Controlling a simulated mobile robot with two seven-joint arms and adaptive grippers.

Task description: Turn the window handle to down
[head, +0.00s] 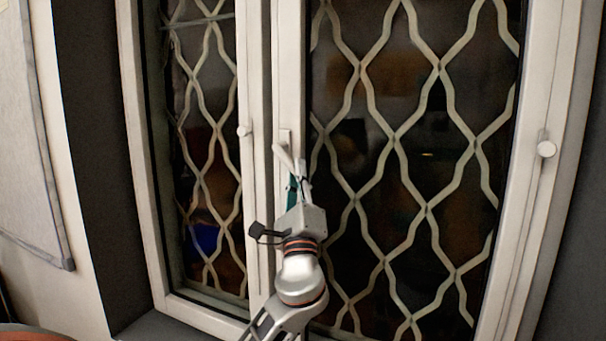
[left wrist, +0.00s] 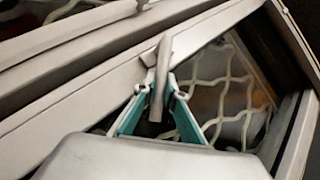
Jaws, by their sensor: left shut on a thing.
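The window handle (head: 284,156) is a pale lever on the white middle frame of the window. In the head view its visible part slants down and to the right into my gripper. My left gripper (head: 300,182) is at the handle, in front of the frame. In the left wrist view the handle (left wrist: 163,62) is a grey bar that runs between the teal fingers, and my left gripper (left wrist: 161,93) is shut on it. The fingers hide part of the handle in the head view. My right gripper is in neither view.
The window has a narrow left pane and a wide right pane (head: 410,160), both with a wavy pale grille. A pale panel (head: 30,150) hangs at the left edge.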

